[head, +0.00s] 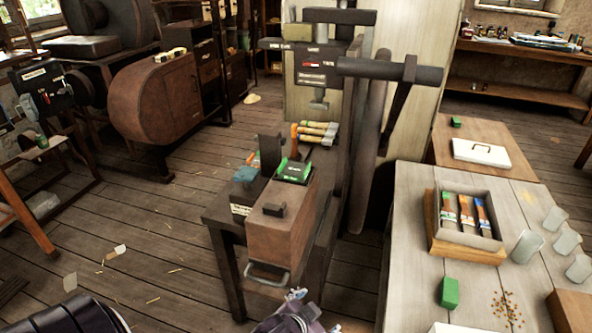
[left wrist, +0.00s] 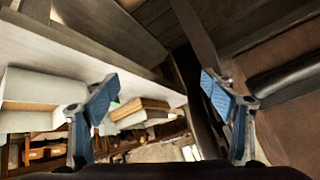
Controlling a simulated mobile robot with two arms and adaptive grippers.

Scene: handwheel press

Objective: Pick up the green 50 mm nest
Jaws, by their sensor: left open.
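A flat green piece with a dark label (head: 294,170) lies on top of the brown press base, below the press head. A plain green block (head: 449,293) sits on the pale table at the right. No size can be read on either, so I cannot tell which is the 50 mm nest. My left gripper (left wrist: 160,97) is open and empty in the left wrist view, its blue-padded fingers wide apart. A grey gripper part, seemingly the same one, shows at the bottom middle of the head view, in front of the press stand and apart from both green pieces. My right gripper is not in view.
The press lever and dark frame (head: 362,150) stand between the press base and the pale table. A tray of colored packets (head: 467,219) and clear cups (head: 527,246) stand on the table. The floor at left is mostly clear.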

